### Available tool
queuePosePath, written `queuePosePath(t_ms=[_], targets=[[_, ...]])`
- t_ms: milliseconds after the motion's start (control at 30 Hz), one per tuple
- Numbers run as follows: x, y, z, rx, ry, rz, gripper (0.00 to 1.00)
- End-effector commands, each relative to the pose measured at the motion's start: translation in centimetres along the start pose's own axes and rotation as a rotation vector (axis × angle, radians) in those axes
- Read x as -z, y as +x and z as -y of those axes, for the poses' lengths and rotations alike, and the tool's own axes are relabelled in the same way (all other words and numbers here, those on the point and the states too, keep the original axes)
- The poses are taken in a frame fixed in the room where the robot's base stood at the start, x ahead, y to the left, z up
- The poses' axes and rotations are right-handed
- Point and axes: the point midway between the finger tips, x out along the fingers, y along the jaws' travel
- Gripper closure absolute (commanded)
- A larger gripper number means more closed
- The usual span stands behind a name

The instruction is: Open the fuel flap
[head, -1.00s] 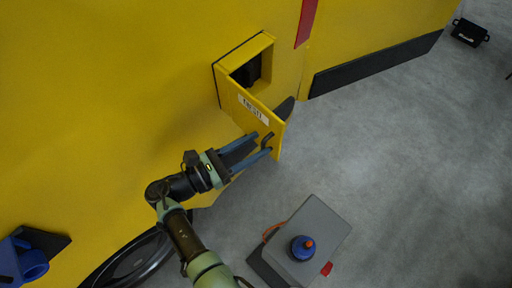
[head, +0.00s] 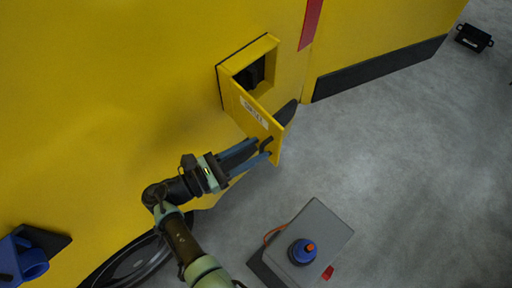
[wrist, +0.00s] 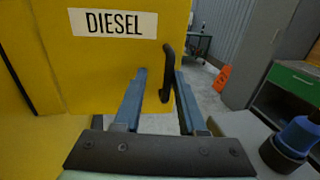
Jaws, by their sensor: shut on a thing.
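The yellow fuel flap (head: 251,112) stands swung well out from its square opening (head: 254,76) in the yellow vehicle side. In the wrist view the flap (wrist: 108,60) carries a white DIESEL label (wrist: 113,22). A black handle (wrist: 168,72) sticks up near its free edge; it also shows in the head view (head: 265,144). My gripper (head: 262,148) has its blue fingers at that free edge, shut on the handle. In the wrist view the fingers (wrist: 160,82) stand on either side of the handle. Part of the opening is hidden behind the flap.
A blue fixture (head: 24,262) juts from the vehicle at lower left. An orange sign (wrist: 222,78) stands farther off.

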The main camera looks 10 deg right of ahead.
Motion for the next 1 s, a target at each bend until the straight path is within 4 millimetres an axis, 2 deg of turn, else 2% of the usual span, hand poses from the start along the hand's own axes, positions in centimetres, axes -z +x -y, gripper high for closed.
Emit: queuePosePath(t_ms=[300, 433, 667, 1000], targets=[[0.2, -7.2, -0.2, -0.014, 0.007, 0.000, 0.74], [0.2, -9.8, -0.1, -0.009, 0.004, 0.000, 0.74], [0.0, -11.6, 0.1, -0.005, 0.004, 0.000, 0.74], [-0.1, -11.8, 0.2, 0.000, 0.003, 0.001, 0.75]])
